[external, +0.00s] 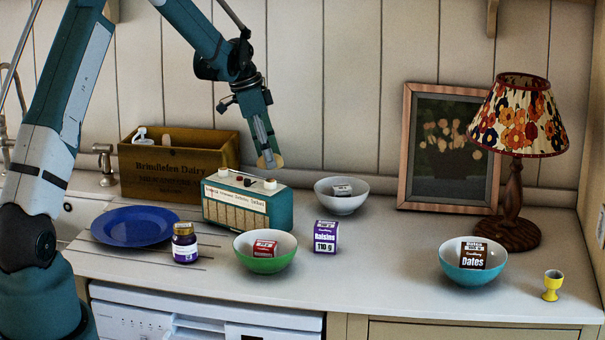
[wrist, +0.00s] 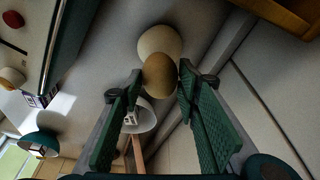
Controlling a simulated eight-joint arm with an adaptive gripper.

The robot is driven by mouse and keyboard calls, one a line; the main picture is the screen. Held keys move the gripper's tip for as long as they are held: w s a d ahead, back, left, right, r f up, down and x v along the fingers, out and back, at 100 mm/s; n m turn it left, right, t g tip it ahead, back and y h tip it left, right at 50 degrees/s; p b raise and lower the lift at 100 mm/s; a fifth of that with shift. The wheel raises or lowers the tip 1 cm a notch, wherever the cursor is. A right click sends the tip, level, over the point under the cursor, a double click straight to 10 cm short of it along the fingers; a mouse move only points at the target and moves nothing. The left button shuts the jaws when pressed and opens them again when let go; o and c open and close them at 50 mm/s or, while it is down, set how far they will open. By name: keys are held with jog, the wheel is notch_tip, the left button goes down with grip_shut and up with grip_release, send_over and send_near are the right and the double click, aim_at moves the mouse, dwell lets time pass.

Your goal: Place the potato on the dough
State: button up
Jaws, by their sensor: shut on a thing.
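The potato (wrist: 160,71) is a brown oval between my fingertips in the wrist view. My gripper (external: 268,158) is shut on it, pointing down just behind the radio in the external view, where a tan bit of the potato (external: 271,162) shows at the tips. A larger pale, smooth lump, which looks like the dough (wrist: 160,40), shows just beyond the potato in the wrist view, partly covered by it. I cannot tell whether the two touch. The dough is not visible in the external view; the radio seems to hide it.
The teal radio (external: 248,205) stands close in front of my gripper. A wooden crate (external: 180,165) is at left, a white bowl (external: 342,203) at right. A blue plate (external: 135,227), a jar (external: 185,243), a green bowl (external: 265,262) and a raisins box (external: 325,237) stand nearer.

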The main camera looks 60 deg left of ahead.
jog(key=shift+f, duration=1.8)
jog(key=shift+f, duration=0.15)
jog(key=o, duration=0.9)
jog(key=shift+r, duration=0.25)
jog(key=v, duration=1.2)
jog(key=shift+f, duration=0.1)
